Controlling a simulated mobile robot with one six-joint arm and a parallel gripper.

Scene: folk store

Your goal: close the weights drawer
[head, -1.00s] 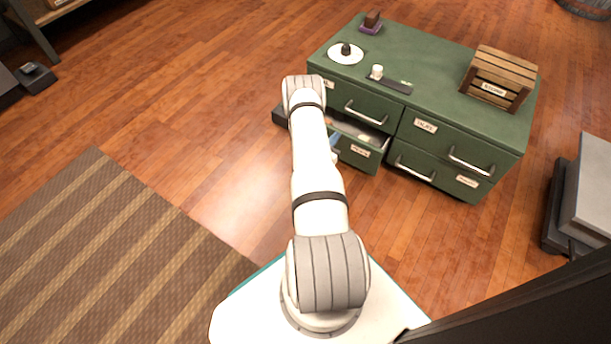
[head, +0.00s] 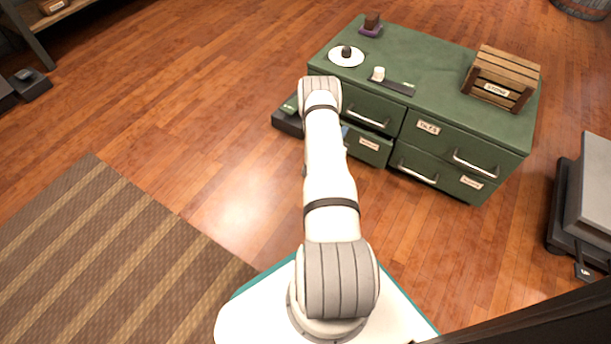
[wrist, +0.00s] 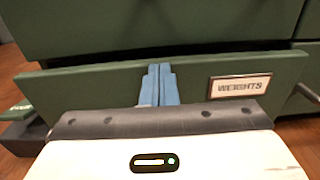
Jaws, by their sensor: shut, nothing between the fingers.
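The weights drawer (head: 371,147) is the lower left drawer of a green cabinet (head: 436,75). Its front stands a little out from the cabinet, so the drawer is partly open. In the wrist view its green front (wrist: 90,92) fills the middle, with a "WEIGHTS" label (wrist: 240,86) to the right of my gripper. My gripper (wrist: 160,72) has its blue fingers shut together, empty, with the tips at the drawer front near its top edge. Whether they touch it I cannot tell. In the head view my arm hides most of the gripper and the drawer's left part.
A wooden crate labelled "STONE" (head: 502,75), a white plate (head: 346,57) and small items stand on the cabinet. A low dark box (head: 287,123) lies on the floor left of the drawer. A grey machine (head: 587,190) stands at the right. The floor in front is clear.

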